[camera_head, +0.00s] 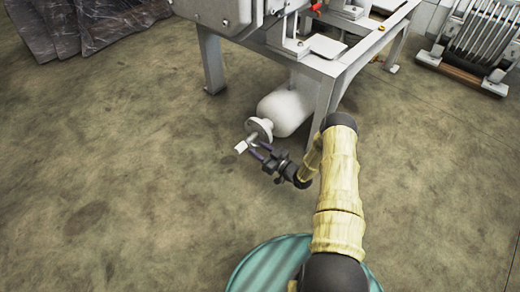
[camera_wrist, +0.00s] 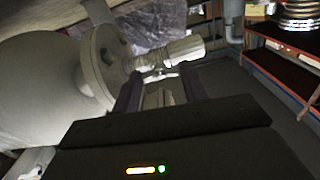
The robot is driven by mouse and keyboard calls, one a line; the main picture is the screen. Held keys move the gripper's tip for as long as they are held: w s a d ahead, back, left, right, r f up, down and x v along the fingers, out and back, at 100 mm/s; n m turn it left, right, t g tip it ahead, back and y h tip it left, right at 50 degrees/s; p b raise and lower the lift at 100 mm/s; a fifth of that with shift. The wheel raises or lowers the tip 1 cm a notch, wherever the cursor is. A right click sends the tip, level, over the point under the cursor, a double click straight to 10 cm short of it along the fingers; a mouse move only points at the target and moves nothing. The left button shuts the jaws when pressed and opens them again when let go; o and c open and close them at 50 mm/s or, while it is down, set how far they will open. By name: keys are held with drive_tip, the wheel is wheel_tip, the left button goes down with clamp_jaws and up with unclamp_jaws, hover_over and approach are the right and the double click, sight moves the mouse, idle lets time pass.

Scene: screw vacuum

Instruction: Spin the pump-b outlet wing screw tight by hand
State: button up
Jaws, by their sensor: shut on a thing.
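My gripper (camera_head: 259,149) reaches the outlet at the end of a white tank (camera_head: 287,106) low under the metal frame. A round flange (camera_head: 261,127) sits on the tank's end, and a short pale outlet stub (camera_head: 241,146) sticks out from it. In the wrist view my gripper (camera_wrist: 162,82) has its two dark fingers either side of a small pale metal piece, the outlet wing screw (camera_wrist: 158,75), just below the stub (camera_wrist: 172,53). The fingers are shut on it. The screw is small and dim, partly hidden by the fingers; its thread cannot be seen.
The white frame (camera_head: 324,66) with machinery stands above and behind the tank, one leg close to my arm. Dark sheeting (camera_head: 85,25) lies at the back left, and a finned unit (camera_head: 478,45) stands at the back right. The floor left of the outlet is clear.

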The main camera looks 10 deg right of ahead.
drive_tip(key=m+p, duration=0.1)
drive_tip(key=m, duration=0.4)
drive_tip(key=shift+s, duration=0.1)
drive_tip(key=shift+f, duration=0.1)
idle(0.5)
drive_tip(key=o, duration=1)
drive_tip(key=p+v, duration=0.7)
drive_tip(key=v, duration=1)
drive_tip(key=shift+s+d, duration=0.1)
